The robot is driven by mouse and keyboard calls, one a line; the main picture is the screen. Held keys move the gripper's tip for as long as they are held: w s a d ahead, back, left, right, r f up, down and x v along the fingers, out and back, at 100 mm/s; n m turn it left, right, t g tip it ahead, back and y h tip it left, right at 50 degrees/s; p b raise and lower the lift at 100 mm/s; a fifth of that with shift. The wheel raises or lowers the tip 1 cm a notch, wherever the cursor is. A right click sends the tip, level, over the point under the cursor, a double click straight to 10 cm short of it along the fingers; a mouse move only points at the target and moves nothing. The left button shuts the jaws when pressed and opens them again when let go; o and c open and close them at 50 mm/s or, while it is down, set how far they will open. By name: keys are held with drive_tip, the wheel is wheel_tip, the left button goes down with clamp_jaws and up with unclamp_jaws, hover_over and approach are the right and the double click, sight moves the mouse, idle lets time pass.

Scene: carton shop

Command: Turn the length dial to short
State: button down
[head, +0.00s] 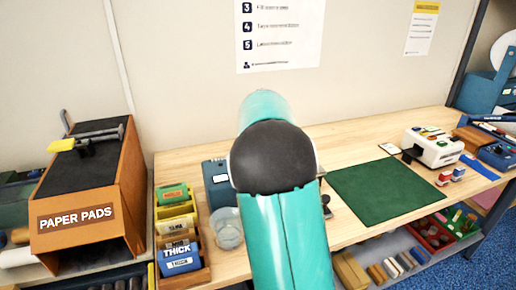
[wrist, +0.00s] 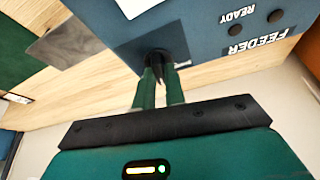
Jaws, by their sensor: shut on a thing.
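In the wrist view, the blue feeder (wrist: 215,35) fills the upper right, with the words FEEDER and READY upside down on it. A dark dial (wrist: 157,56) sits on its near face. My gripper (wrist: 159,70) has its two green fingers close together, shut on this dial. The dial's pointer and markings are hidden, so I cannot tell its setting. In the head view, the feeder (head: 216,181) stands on the bench, mostly hidden behind my teal arm. My gripper and the dial are hidden there.
The wooden bench (head: 358,143) bears a green mat (head: 378,190) and a white machine (head: 433,148) on the right. A clear cup (head: 227,230) and a rack of labelled boxes (head: 177,222) stand left of my arm. A paper pads bin (head: 120,190) is further left.

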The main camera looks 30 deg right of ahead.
drive_tip(key=n, duration=0.2)
drive_tip(key=n+y, duration=0.2)
drive_tip(key=n, duration=0.1)
drive_tip(key=shift+s+d+f+n, duration=0.1)
drive_tip(key=shift+d+n, duration=0.15)
drive_tip(key=shift+n, duration=0.05)
drive_tip(key=n+y, duration=0.2)
drive_tip(key=n, duration=0.3)
drive_tip(key=shift+n, duration=0.3)
drive_tip(key=c, duration=1.5)
unclamp_jaws()
drive_tip(key=shift+o, duration=0.2)
drive_tip(key=v, duration=1.4)
drive_tip(key=shift+w, duration=0.25)
